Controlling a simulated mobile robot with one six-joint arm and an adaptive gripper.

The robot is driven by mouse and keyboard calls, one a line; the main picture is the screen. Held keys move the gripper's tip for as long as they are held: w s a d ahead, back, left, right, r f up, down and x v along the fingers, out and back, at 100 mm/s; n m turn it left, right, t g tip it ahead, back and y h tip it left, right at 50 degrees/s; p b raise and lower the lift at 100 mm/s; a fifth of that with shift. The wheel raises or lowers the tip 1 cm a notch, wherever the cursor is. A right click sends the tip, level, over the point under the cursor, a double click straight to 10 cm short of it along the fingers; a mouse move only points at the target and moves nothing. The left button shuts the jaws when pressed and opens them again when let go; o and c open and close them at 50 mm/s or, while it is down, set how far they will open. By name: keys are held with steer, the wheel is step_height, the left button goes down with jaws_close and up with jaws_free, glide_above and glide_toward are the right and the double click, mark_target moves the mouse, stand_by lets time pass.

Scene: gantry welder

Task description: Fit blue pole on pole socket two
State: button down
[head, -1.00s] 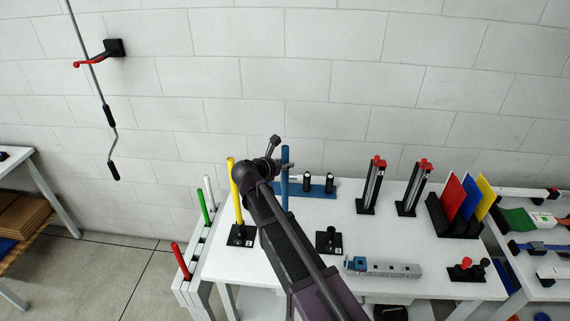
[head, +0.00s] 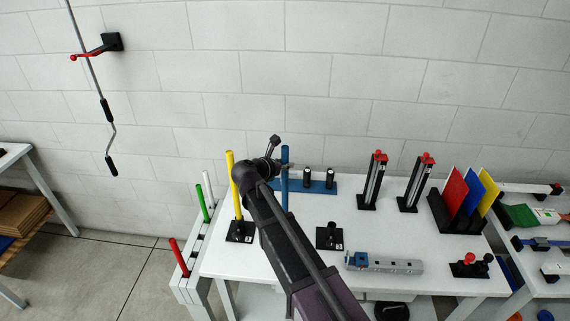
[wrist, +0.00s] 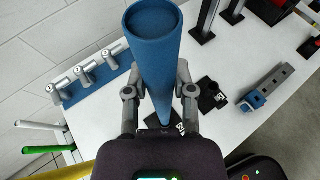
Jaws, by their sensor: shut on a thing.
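My gripper (head: 284,165) is shut on the blue pole (head: 285,185), which stands about upright over the white table. In the wrist view the fingers (wrist: 159,98) close around the pole (wrist: 158,45), its top towards the camera. A black socket plate with a white label (wrist: 163,127) shows partly beneath the pole's lower end; the head view hides this spot behind my arm. I cannot tell whether pole and plate touch. An empty black socket (head: 329,237) is to the right, also in the wrist view (wrist: 212,94). The yellow pole (head: 236,190) stands in the left socket (head: 239,232).
White, green and red (head: 179,257) poles stand in a side rack at left. A grey-blue block (head: 384,264) lies front right. Two red-topped stands (head: 373,182) and coloured panels (head: 467,200) stand farther right.

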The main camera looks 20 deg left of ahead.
steer(key=shift+f+b, duration=1.4)
steer(key=shift+f, duration=0.1)
steer(key=shift+c, duration=1.9)
jaws_free()
steer(key=shift+r, duration=0.15)
